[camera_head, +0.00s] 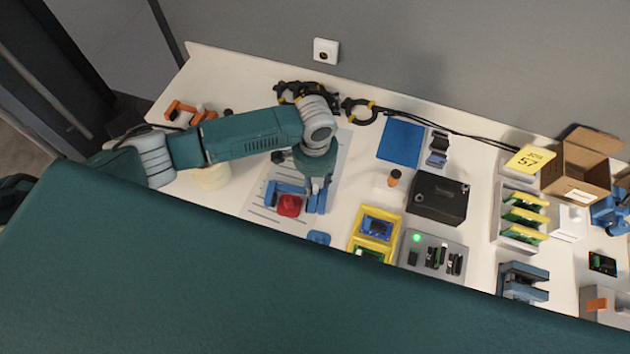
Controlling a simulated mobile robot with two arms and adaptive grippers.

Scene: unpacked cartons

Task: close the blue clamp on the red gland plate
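A small red block-like piece (290,206), which looks like the red gland plate, sits on a light grey lined sheet on the table. Blue clamp parts (283,188) lie against its far side, with more blue to its right under my gripper. My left gripper (317,190) points down just right of the red piece. It partly covers the clamp, and its fingertips are too small and hidden to tell whether they hold it. I cannot tell whether the clamp is open or closed. My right gripper is out of view.
A small blue piece (318,237) lies nearer me. To the right are a yellow tray (357,238), a grey block with a green light (447,245), a black box (438,198) and a blue mat (401,142). Black cables (440,125) run behind. A cardboard carton (580,170) stands far right.

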